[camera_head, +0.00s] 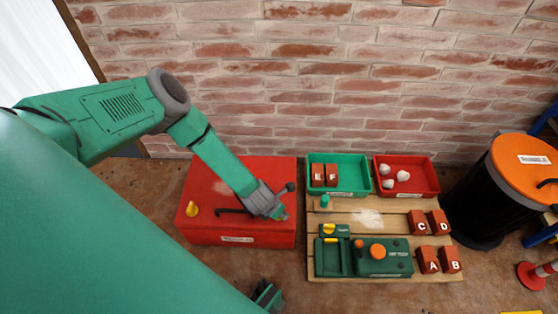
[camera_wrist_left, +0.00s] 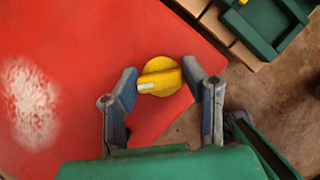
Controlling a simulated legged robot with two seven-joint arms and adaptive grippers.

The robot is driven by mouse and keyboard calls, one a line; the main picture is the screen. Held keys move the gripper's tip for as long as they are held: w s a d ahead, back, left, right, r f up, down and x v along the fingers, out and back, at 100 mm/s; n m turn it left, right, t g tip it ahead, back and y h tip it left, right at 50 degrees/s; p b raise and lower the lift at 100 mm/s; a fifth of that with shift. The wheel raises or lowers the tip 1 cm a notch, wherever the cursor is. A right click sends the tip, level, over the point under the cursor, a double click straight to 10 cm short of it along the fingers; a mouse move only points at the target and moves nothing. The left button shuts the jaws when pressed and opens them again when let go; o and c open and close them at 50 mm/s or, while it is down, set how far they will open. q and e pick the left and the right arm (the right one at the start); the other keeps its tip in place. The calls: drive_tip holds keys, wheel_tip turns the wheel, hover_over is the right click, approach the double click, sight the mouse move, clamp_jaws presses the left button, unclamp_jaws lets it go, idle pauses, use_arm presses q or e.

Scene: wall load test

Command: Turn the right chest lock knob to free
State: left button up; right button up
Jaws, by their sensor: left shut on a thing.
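The red chest (camera_head: 215,185) lies on the floor by the brick wall. A yellow knob (camera_head: 192,210) sits at its left side, and a dark handle (camera_head: 232,211) lies along its front middle. My left gripper (camera_head: 279,213) is at the chest's right front corner and hides the right knob there in the head view. In the left wrist view that yellow right knob (camera_wrist_left: 160,76) sits between the fingers of my left gripper (camera_wrist_left: 160,82), which is shut on it. The knob's white mark points left in that view. My right gripper (camera_head: 267,295) shows partly at the bottom edge; its jaw state is unclear.
A wooden pallet (camera_head: 337,217) right of the chest holds a green tray (camera_head: 345,161), a red tray (camera_head: 428,178), lettered red blocks (camera_head: 417,222) and a green device (camera_head: 395,262).

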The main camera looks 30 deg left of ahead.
use_arm(q)
drive_tip(key=m+h+b, duration=0.1)
drive_tip(key=m, duration=0.1)
drive_tip(key=m+h+b, duration=0.1)
drive_tip(key=m, duration=0.2)
drive_tip(key=shift+w+a+f+m+g, duration=0.1)
drive_tip(key=shift+m+g, duration=0.2)
drive_tip(key=shift+g, duration=0.1)
drive_tip(key=shift+m+g+h+b, duration=0.6)
drive_tip(key=shift+m+b, duration=0.1)
drive_tip(key=shift+m, duration=1.4)
drive_tip(key=o, duration=1.2)
drive_tip(key=shift+c, duration=0.2)
drive_tip(key=v, duration=1.2)
